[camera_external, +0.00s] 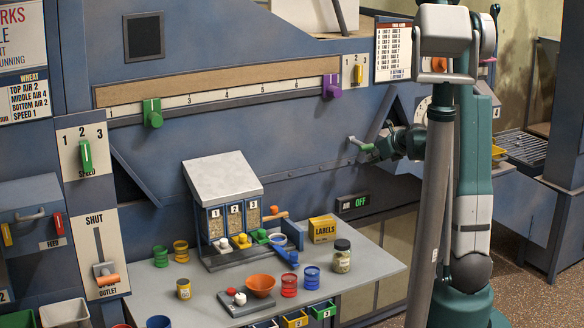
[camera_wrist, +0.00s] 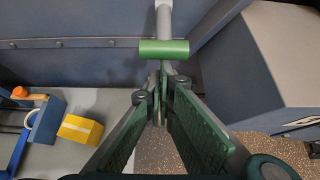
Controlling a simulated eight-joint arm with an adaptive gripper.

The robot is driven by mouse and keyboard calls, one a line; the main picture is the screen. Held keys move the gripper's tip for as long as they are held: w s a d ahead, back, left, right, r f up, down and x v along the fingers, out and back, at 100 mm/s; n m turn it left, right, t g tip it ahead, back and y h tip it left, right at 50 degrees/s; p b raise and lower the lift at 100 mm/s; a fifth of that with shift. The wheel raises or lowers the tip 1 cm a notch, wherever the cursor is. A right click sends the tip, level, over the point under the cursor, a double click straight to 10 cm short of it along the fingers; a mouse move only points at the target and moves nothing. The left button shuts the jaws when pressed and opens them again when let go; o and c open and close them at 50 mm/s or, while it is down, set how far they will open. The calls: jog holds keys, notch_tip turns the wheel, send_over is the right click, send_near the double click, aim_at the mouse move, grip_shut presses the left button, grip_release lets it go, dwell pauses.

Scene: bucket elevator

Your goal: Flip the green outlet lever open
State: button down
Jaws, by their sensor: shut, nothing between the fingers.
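A green cylindrical handle (camera_external: 360,143) sits on a grey arm against the blue machine wall. In the wrist view the green handle (camera_wrist: 164,49) lies crosswise on a grey stem, near the top of the picture. My gripper (camera_external: 376,150) is shut and empty, right beside the handle in the external view. In the wrist view my gripper's fingertips (camera_wrist: 162,80) are together, just below the handle; I cannot tell whether they touch it. Another lever, with an orange grip (camera_external: 107,278), stands at the lower left on a plate marked SHUT and OUTLET.
A grey table (camera_external: 385,268) carries a three-bin dispenser (camera_external: 223,178), an orange bowl (camera_external: 260,285), several small cups, a jar (camera_external: 341,256) and a yellow LABELS box (camera_external: 322,229). In the wrist view the yellow box (camera_wrist: 80,129) is lower left. A blue casing (camera_wrist: 275,65) stands at right.

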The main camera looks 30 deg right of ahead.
jog(key=shift+g, duration=0.7)
jog(key=r+p, duration=0.1)
jog(key=r, duration=0.2)
jog(key=r+p, duration=0.2)
jog(key=r, duration=0.1)
jog(key=shift+w+r, duration=0.2)
jog(key=shift+r, duration=0.2)
jog(key=shift+w+r+p, duration=0.35)
jog(key=shift+w+r, duration=0.1)
jog(key=shift+r, duration=0.25)
jog(key=shift+w+r+p, duration=0.35)
jog(key=shift+w+r, duration=0.05)
jog(key=shift+r, duration=0.25)
jog(key=s+f+b, duration=0.1)
jog(key=s+f, duration=0.2)
jog(key=shift+s+f+b, duration=0.1)
jog(key=shift+s+b, duration=0.2)
jog(key=shift+b, duration=0.1)
jog(key=p, duration=0.1)
send_near(365, 145)
jog(key=shift+s+d+r, duration=0.1)
jog(key=shift+s+r, duration=0.15)
jog(key=shift+r, duration=0.6)
jog(key=shift+s+a+r, duration=0.1)
jog(key=shift+s+r, duration=0.15)
jog(key=shift+r, duration=0.6)
jog(key=shift+s+d+r, duration=0.1)
jog(key=shift+s+r, duration=0.15)
jog(key=shift+r, duration=0.65)
